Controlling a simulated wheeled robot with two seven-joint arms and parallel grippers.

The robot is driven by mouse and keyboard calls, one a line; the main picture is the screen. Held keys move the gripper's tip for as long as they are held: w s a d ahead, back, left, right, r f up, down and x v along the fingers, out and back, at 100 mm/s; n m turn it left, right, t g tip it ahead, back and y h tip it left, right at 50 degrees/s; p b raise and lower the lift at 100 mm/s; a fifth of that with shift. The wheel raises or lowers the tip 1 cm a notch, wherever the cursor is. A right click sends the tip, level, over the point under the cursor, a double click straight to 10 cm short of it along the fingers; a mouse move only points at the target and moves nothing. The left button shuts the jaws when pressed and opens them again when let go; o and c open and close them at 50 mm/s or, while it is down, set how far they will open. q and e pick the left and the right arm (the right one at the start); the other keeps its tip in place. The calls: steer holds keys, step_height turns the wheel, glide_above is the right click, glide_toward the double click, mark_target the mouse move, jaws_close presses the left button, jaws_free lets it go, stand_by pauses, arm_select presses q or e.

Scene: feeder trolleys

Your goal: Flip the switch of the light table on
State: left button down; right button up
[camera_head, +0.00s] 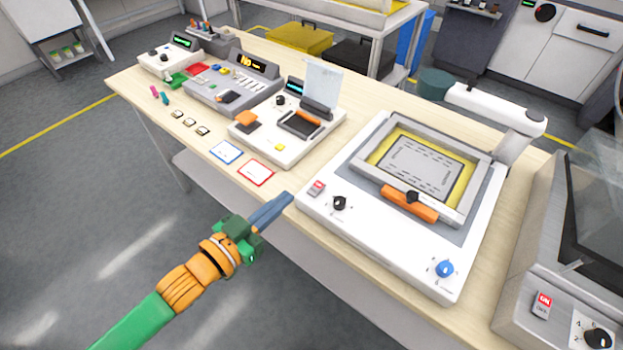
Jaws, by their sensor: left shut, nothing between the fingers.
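The white tabletop unit with a grey-framed yellow panel (440,277) looks like the light table. A small rocker switch with a red face (317,187) sits at its near left corner; its position is too small to tell. A black knob (339,203) is just right of the switch. My left gripper (286,200) comes in from the lower left. Its blue-grey fingers are shut and empty, and in the picture their tips end a little left of the switch, beside the unit's left corner. Whether they touch the unit I cannot tell. My right gripper is out of view.
A blue knob (444,269) and an orange handle (409,203) are on the unit; a white arm (490,105) stands behind. A grey machine (523,270) with a red-faced switch (542,303) is at right. Blue-edged (227,152) and red-edged cards (255,172) lie left.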

arm_select(q)
steer(key=shift+s+r, duration=0.1)
glide_above(315, 190)
steer(key=shift+s+a+f, duration=0.1)
steer(key=shift+s+f, duration=0.1)
steer(key=shift+f, duration=0.35)
step_height(315, 190, down, 3)
steer(key=shift+w, duration=0.1)
steer(key=shift+f, duration=0.5)
